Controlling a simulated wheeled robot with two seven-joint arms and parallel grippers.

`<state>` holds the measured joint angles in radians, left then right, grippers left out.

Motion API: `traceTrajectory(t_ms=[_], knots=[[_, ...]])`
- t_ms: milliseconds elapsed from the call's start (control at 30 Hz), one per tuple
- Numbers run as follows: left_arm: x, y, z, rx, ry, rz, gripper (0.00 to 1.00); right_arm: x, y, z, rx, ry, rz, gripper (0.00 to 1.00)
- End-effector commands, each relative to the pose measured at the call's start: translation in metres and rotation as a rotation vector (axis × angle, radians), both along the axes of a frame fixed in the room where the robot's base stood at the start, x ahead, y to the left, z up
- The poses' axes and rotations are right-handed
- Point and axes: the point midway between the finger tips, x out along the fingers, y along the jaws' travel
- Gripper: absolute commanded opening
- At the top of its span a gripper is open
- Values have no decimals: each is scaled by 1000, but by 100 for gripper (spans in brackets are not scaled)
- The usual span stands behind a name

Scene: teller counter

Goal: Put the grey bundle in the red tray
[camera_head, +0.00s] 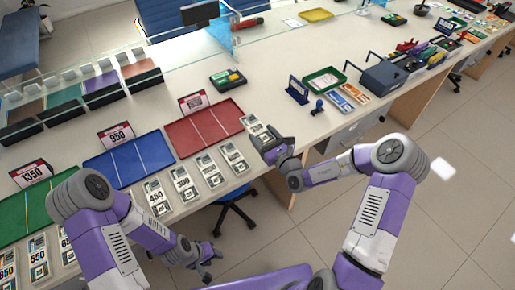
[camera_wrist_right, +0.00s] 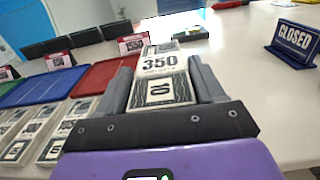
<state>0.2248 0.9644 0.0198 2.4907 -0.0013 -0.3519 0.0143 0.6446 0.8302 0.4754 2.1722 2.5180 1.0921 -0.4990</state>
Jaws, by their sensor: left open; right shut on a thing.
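The red tray (camera_head: 203,127) lies on the counter behind a row of bundles, with a sign card at its back edge. It also shows in the right wrist view (camera_wrist_right: 92,78), left of the gripper. My right gripper (camera_head: 266,139) is shut on a grey bundle (camera_head: 257,127), to the right of the red tray. In the right wrist view the bundle (camera_wrist_right: 160,90) is marked 350 and sits between the fingers. I cannot tell whether it touches the counter. My left gripper (camera_head: 207,263) is open and empty, low in front of the counter edge.
A blue tray (camera_head: 128,160) and a green tray (camera_head: 22,213) lie left of the red tray. Several grey bundles (camera_head: 183,184) line the front edge. A closed sign (camera_head: 298,89) and a card terminal (camera_head: 228,79) stand farther back. The counter right of the red tray is partly clear.

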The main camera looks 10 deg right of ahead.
Motion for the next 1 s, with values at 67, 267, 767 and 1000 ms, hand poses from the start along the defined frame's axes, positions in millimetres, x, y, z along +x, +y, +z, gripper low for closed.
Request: traceTrajectory(t_ms=[67,267,767,1000], knots=[[0,0,-6,0,0,0,43,0,0,-13,2,3,0,36],[0,0,-19,0,0,0,43,0,0,-46,2,1,-1,36],[0,0,-28,0,0,0,43,0,0,-95,-1,0,0,36],[0,0,-28,0,0,0,43,-1,0,-96,-1,0,1,36]])
